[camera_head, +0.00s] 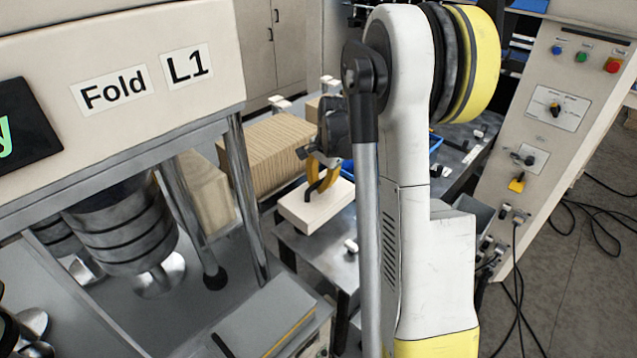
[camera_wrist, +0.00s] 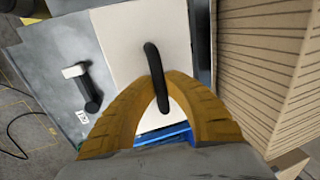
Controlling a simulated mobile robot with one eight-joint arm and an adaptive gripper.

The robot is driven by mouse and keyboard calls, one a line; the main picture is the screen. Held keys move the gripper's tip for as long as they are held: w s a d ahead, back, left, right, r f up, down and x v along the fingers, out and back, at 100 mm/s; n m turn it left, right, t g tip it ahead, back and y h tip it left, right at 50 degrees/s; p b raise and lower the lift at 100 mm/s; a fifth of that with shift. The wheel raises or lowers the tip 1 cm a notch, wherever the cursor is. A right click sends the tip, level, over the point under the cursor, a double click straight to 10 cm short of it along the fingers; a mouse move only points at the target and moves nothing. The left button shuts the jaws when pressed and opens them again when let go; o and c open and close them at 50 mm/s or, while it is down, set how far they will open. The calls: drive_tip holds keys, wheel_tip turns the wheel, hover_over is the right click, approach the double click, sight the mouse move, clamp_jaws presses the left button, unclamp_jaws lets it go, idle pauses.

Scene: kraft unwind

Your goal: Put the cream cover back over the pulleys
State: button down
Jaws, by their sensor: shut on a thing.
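The cream cover (camera_head: 312,210) is a flat, box-like piece with a black handle (camera_head: 322,184) on top. It is at the middle of the head view, over the grey machine bench; I cannot tell whether it rests there or hangs just above. My gripper (camera_head: 319,172) is shut on the handle with its yellow fingers. In the wrist view the cover (camera_wrist: 128,50) lies beyond the fingers, and the black handle (camera_wrist: 152,62) runs between the yellow fingers of my gripper (camera_wrist: 163,84). I cannot make out the pulleys in either view.
A stack of ribbed brown cardboard (camera_head: 268,150) stands close behind the cover, and at right in the wrist view (camera_wrist: 262,75). A black latch with a white end (camera_wrist: 82,85) is beside the cover. The Fold L1 machine (camera_head: 150,60) stands left, a control panel (camera_head: 550,110) right.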

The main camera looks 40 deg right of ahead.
sight(318, 194)
drive_tip(key=shift+s+b+x, duration=0.2)
drive_tip(key=shift+b+x, duration=0.3)
drive_tip(key=shift+x, duration=0.45)
drive_tip(key=shift+s+b+x, duration=0.2)
drive_tip(key=shift+b+x, duration=0.3)
drive_tip(key=shift+x, duration=0.4)
drive_tip(key=shift+s+b+x, duration=0.25)
drive_tip(key=shift+b+x, duration=0.55)
drive_tip(key=shift+x, duration=0.2)
drive_tip(key=shift+d+f+b, duration=0.1)
drive_tip(key=shift+f+b, duration=0.25)
drive_tip(key=shift+b, duration=0.05)
drive_tip(key=c, duration=1.4)
unclamp_jaws()
drive_tip(key=shift+r, duration=0.1)
drive_tip(key=v, duration=1.2)
